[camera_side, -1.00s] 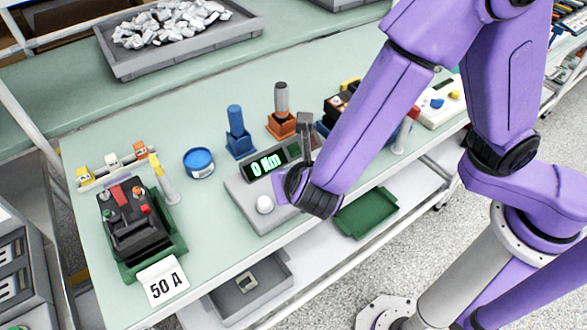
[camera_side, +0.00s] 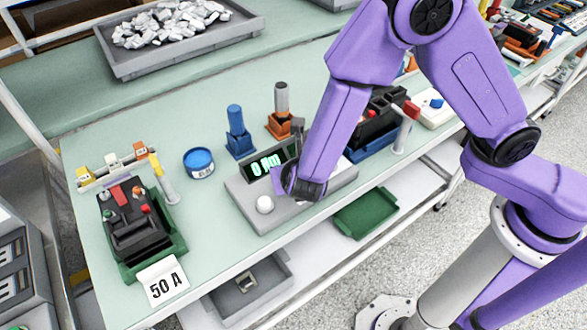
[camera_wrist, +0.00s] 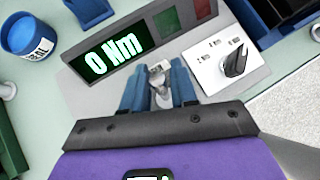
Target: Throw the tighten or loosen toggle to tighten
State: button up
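The torque tester, a grey sloped box (camera_side: 248,202), shows 0 Nm in green on its display (camera_side: 268,163). In the wrist view the display (camera_wrist: 117,47) is at upper left. A small silver toggle lever (camera_wrist: 158,73) stands on the grey panel between the two blue fingers of my gripper (camera_wrist: 158,88). The fingers are apart, with a gap around the lever; contact cannot be made out. Which way the lever leans is unclear, and no toggle label is legible. In the side view my wrist hides the fingers and toggle.
A black rotary knob (camera_wrist: 236,62) on a white plate is right of the fingers. Dark green (camera_wrist: 170,28) and red (camera_wrist: 201,8) squares lie beyond. A white round button (camera_side: 264,204) is at the tester's front left. A blue tin (camera_side: 199,162) stands left, beside clear bench.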

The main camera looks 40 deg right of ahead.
grip_shut()
jog(key=t, duration=0.1)
jog(key=s+t, duration=0.1)
jog(key=t, duration=0.1)
jog(key=m+t, duration=0.1)
jog(key=shift+s+d+t+h, duration=0.1)
jog(key=shift+s+t+h, duration=0.25)
jog(key=shift+t+h, duration=0.05)
jog(key=t, duration=0.2)
jog(key=s+m+t+h, duration=0.1)
jog(key=t, duration=0.1)
jog(key=shift+s, duration=0.15)
jog(key=shift+m+t, duration=0.3)
jog(key=shift+f, duration=0.1)
